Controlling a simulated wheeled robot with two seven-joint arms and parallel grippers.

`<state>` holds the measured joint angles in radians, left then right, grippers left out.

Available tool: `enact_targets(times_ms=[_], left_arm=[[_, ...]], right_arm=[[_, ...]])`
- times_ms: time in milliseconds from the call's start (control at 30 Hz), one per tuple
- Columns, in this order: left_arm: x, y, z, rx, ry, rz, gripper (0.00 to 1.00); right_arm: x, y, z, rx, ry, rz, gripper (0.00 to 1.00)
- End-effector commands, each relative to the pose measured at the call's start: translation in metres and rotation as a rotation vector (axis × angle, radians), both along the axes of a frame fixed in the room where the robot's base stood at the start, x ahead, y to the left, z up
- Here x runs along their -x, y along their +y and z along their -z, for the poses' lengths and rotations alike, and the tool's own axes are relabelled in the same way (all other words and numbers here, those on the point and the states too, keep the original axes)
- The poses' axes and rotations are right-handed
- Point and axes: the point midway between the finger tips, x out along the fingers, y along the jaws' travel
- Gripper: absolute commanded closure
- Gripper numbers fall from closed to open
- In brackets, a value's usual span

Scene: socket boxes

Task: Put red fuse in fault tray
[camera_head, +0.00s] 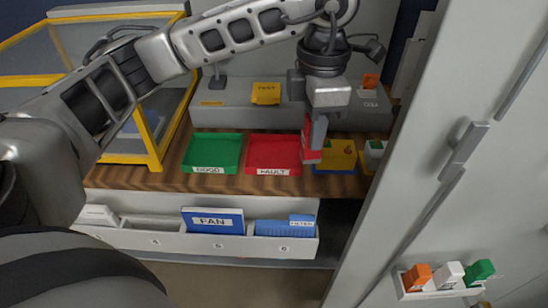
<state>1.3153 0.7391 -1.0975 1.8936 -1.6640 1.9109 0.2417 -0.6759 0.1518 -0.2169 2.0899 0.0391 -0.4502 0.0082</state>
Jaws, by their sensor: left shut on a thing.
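My left arm reaches in from the left, and its gripper (316,138) points down at the right edge of the red FAULT tray (272,172). The gripper is shut on the red fuse (312,156), of which only a small red part shows between and below the fingers. From this angle I cannot tell how far the fuse is above the counter. The FAULT tray looks empty in its visible part. My right gripper is not in view.
A green GOOD tray (212,166) stands left of the FAULT tray. A yellow and blue block (335,157) stands close right of the gripper. A yellow TEST block (266,93) sits behind. A yellow-framed case (152,140) bounds the left; a grey door (440,110) stands at right.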

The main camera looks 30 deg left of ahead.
Motion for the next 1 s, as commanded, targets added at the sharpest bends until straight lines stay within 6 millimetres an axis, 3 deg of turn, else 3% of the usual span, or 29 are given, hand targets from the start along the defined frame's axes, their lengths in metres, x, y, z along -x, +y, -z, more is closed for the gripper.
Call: enact_targets(times_ms=[100,300,467,667,800,1000], left_arm=[[-0.002,-0.002,-0.007,0.001,-0.001,-0.279,0.95],[-0.003,-0.003,-0.015,0.003,0.000,-0.561,0.95],[-0.009,0.010,-0.011,0.001,0.004,-0.625,0.95],[-0.030,0.053,0.009,0.000,0.005,-0.629,0.95],[-0.046,0.083,0.025,-0.002,0.005,-0.626,0.95],[-0.058,0.106,0.062,-0.001,0.004,-0.619,0.95]], right_arm=[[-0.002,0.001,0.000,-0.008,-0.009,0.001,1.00],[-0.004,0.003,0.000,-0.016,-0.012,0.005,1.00],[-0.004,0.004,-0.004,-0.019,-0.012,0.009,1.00],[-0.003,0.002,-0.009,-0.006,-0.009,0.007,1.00],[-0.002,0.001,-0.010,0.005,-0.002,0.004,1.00],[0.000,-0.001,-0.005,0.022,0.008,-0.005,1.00]])
